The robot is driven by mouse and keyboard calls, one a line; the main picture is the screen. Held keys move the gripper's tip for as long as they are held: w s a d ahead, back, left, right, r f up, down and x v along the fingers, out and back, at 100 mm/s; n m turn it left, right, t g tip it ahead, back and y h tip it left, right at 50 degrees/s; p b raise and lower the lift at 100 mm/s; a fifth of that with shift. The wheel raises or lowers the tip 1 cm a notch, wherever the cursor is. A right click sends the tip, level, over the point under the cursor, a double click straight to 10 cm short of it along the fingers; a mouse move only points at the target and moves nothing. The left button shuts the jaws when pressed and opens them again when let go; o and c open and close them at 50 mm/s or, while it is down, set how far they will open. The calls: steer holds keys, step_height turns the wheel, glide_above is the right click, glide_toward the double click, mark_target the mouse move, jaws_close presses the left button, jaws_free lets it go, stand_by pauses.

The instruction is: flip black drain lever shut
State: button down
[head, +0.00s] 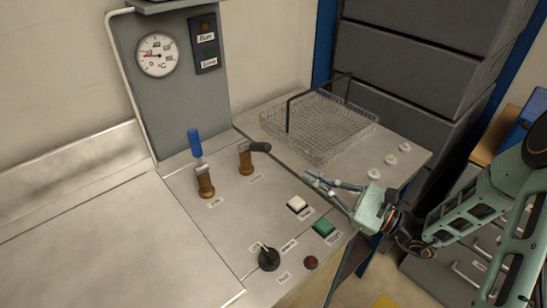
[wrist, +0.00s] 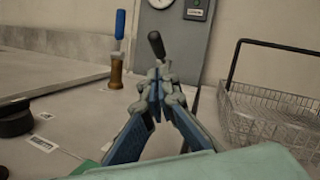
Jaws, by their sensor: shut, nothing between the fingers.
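The black drain lever (head: 260,146) sits on a brass valve (head: 245,163) on the steel bench top, and its handle lies sideways, pointing right. In the wrist view the black lever (wrist: 157,43) shows just beyond my fingertips, and its valve is hidden behind them. My gripper (head: 312,180) is shut and empty, to the right of and nearer than the valve, apart from it in the head view. In the wrist view my gripper (wrist: 159,78) has its fingertips together.
A blue lever (head: 195,142) stands upright on a brass valve to the left. A wire basket (head: 320,125) with a black handle stands behind right. A black knob (head: 269,258), white button (head: 298,204) and green button (head: 324,227) sit in front. A gauge panel (head: 180,85) rises behind.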

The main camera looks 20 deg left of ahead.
glide_toward(255, 147)
steer(key=w+a, duration=0.2)
steer(key=a, duration=0.2)
steer(key=shift+a+f+p, duration=0.15)
steer(key=shift+p, duration=0.3)
steer(key=shift+w, duration=0.1)
